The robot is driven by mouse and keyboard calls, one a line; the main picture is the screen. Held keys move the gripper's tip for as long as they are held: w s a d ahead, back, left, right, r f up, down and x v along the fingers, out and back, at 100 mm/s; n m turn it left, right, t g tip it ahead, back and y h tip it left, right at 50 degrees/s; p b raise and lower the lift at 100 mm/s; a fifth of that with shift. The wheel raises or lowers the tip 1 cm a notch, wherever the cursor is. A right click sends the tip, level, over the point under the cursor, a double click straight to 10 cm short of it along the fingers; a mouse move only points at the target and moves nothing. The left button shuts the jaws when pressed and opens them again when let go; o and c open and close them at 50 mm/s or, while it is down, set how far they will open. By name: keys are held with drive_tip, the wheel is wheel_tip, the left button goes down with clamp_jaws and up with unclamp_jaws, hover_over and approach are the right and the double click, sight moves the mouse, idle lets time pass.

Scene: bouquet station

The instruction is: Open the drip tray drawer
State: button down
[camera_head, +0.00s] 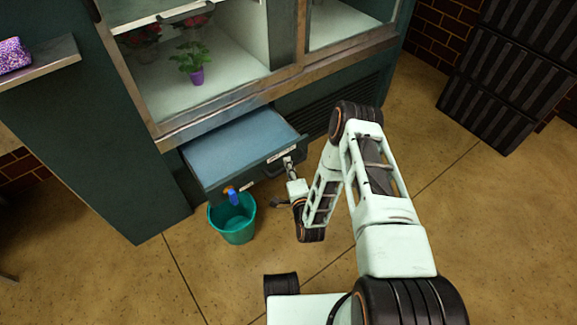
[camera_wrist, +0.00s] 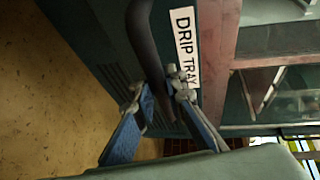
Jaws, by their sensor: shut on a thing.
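The drip tray drawer (camera_head: 235,150) stands pulled out from the base of the dark green cabinet in the head view, its blue-grey inside showing. Its front carries a dark bar handle (camera_wrist: 143,45) and a white "DRIP TRAY" label (camera_wrist: 186,45). My gripper (camera_head: 288,164) is at the right part of the drawer front. In the wrist view its fingers (camera_wrist: 156,88) are on either side of the handle, shut on it. The far end of the handle is out of the wrist view.
A teal bucket (camera_head: 233,222) stands on the floor under the drawer's front left corner, below a blue and orange tap (camera_head: 232,196). A potted plant (camera_head: 195,70) sits in the case above. Black crates (camera_head: 505,75) stand at right. Floor in front is largely clear.

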idle(0.3)
drive_tip(key=c, duration=1.9)
unclamp_jaws()
drive_tip(key=shift+c, duration=0.2)
drive_tip(key=shift+r, duration=0.15)
drive_tip(key=shift+r, duration=0.4)
drive_tip(key=o, duration=1.4)
drive_tip(key=r, duration=0.9)
drive_tip(key=shift+w+a, duration=0.15)
drive_tip(key=shift+w, duration=0.05)
drive_tip(key=shift+s+r, duration=0.15)
drive_tip(key=shift+r, duration=0.3)
drive_tip(key=c, duration=0.6)
drive_tip(key=shift+f, duration=0.2)
drive_tip(key=c, duration=0.8)
drive_tip(key=shift+f, duration=0.15)
